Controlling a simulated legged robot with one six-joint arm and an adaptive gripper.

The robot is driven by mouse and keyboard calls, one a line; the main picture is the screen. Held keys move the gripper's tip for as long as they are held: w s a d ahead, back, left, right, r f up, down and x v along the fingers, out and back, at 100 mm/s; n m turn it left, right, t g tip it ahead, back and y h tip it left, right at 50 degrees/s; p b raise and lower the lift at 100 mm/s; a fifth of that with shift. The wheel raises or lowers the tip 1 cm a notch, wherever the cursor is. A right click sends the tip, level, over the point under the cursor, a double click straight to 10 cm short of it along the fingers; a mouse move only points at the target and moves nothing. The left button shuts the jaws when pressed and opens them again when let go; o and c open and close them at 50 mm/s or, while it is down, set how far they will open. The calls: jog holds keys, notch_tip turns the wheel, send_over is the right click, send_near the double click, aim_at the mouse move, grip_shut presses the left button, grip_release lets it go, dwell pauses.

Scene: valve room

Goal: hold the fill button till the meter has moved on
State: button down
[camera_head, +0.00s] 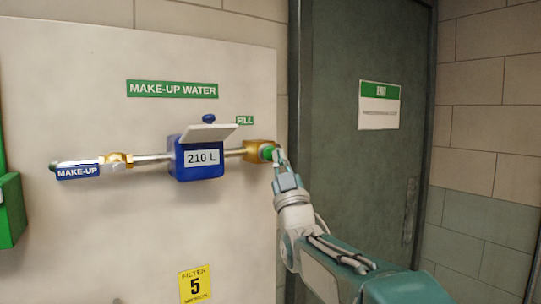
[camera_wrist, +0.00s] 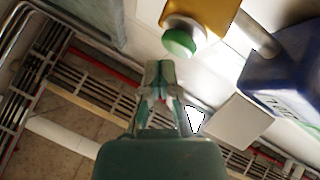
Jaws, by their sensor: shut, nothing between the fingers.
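The green fill button (camera_head: 267,152) is on the end of the brass valve body (camera_head: 252,150), below and right of the FILL label (camera_head: 245,120). The blue meter (camera_head: 201,158) on the same pipe reads 210 L, with its light lid raised. My gripper (camera_head: 279,157) is shut and empty, its tips right at the button in the head view. In the wrist view the round green button (camera_wrist: 179,42) is just beyond my shut fingertips (camera_wrist: 160,68), with a narrow gap between them in the picture. I cannot tell whether they touch.
A MAKE-UP tag (camera_head: 78,172) and a second brass fitting (camera_head: 117,160) are on the pipe's left end. A dark green exit door (camera_head: 350,60) is to the right of the panel. A green box (camera_head: 11,210) is at the far left. A yellow filter sign (camera_head: 195,285) is below the meter.

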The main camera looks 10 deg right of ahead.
jog(key=shift+w, duration=0.1)
dwell(0.5)
jog(key=shift+w+a+r+y, duration=0.1)
jog(key=shift+w+y, duration=0.1)
jog(key=shift+y, duration=0.1)
jog(key=shift+w+a, duration=0.2)
jog(key=shift+w, duration=0.3)
dwell(6.6)
